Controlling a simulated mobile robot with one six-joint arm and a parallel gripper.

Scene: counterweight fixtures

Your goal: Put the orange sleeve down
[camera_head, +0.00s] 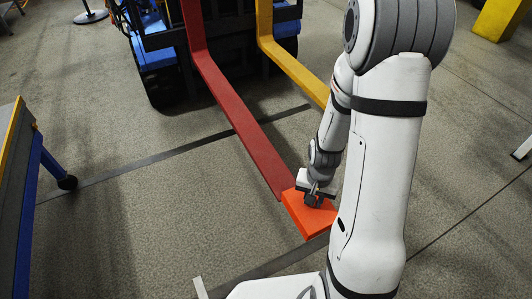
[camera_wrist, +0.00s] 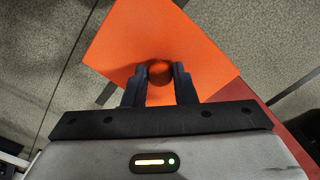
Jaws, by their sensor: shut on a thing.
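The orange sleeve (camera_head: 302,216) is a flat, box-like piece at the near tip of the red fork (camera_head: 238,112). My gripper (camera_head: 316,198) is above it and shut on a small round knob on its top. In the wrist view, the two dark fingers of my gripper (camera_wrist: 160,70) close on either side of this knob, and the sleeve (camera_wrist: 130,40) spreads out beyond them. The red fork also shows in the wrist view (camera_wrist: 292,128), at the sleeve's right edge. I cannot tell whether the fork tip is inside the sleeve or only next to it.
A yellow fork (camera_head: 290,65) runs beside the red one, both from a blue and black forklift (camera_head: 155,50). A blue-legged table (camera_head: 32,195) stands at the left. Open floor (camera_head: 130,240) lies left of the sleeve. A yellow block (camera_head: 503,18) is at the back right.

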